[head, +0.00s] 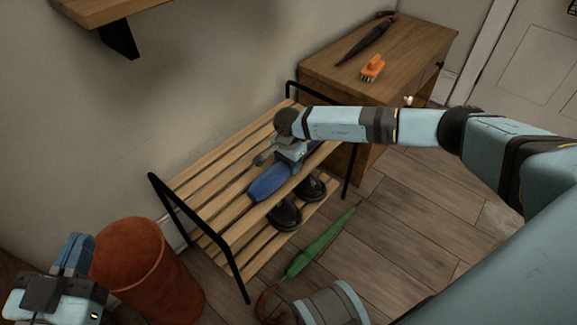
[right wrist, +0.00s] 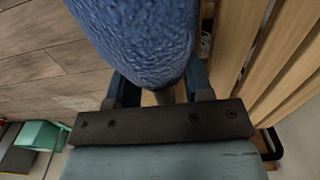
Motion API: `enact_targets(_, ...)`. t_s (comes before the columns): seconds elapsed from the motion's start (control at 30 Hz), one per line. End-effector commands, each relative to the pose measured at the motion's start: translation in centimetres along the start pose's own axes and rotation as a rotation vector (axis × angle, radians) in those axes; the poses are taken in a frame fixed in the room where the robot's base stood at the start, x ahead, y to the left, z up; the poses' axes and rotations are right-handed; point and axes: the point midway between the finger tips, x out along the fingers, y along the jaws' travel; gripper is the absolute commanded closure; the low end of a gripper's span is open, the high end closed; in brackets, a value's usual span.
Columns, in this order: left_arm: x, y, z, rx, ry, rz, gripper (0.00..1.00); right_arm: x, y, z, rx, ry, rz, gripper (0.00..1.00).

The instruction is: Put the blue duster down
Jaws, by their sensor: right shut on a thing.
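The blue duster (head: 270,183) is at the front edge of the slatted wooden rack's top shelf (head: 215,170). I cannot tell whether it touches the slats. My right gripper (head: 287,160) is shut on the duster near its handle end. In the right wrist view the duster's fuzzy blue head (right wrist: 140,40) fills the top middle, and its dark handle passes between the fingers (right wrist: 162,95). My left gripper (head: 72,258) is low at the left, away from the duster, and its opening is unclear.
Dark shoes (head: 285,215) sit on the lower shelf. A terracotta bin (head: 135,255) stands left of the rack. A green umbrella (head: 322,243) is in front. The wooden cabinet (head: 400,45) behind carries an orange brush (head: 373,67) and a dark umbrella (head: 365,40). The top shelf's left part is clear.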

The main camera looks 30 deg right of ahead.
Motion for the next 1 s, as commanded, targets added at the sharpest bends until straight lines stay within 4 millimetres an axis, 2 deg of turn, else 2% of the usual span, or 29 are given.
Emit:
enact_targets(0.1, 0.1, -0.3, -0.6, 0.019, 0.016, 0.003, 1.00, -0.1, -0.1, 0.0, 0.000, 0.000, -0.002, 0.79)
enact_targets(0.3, -0.1, -0.2, -0.7, 0.013, 0.013, 0.003, 1.00, 0.1, 0.0, 0.0, 0.000, 0.000, -0.001, 0.79)
enact_targets(0.33, -0.1, -0.1, -0.6, 0.011, 0.011, 0.003, 1.00, 0.2, 0.0, 0.0, 0.000, 0.000, -0.001, 0.51)
enact_targets(0.43, -0.2, -0.1, -0.5, 0.005, 0.007, 0.002, 1.00, 0.1, 0.0, 0.0, 0.000, 0.000, -0.001, 0.28)
enact_targets(0.77, 0.1, 0.0, -0.3, -0.005, 0.006, -0.004, 1.00, -0.2, 0.0, -0.1, 0.000, 0.001, -0.002, 0.28)
enact_targets(0.87, 0.2, -0.1, -1.0, -0.016, 0.000, 0.000, 1.00, -1.6, -0.1, -0.1, 0.000, 0.001, -0.003, 0.28)
enact_targets(1.0, 0.1, 0.1, -1.6, -0.074, -0.035, 0.010, 1.00, -4.5, -0.1, -0.1, -0.001, 0.002, -0.003, 0.28)
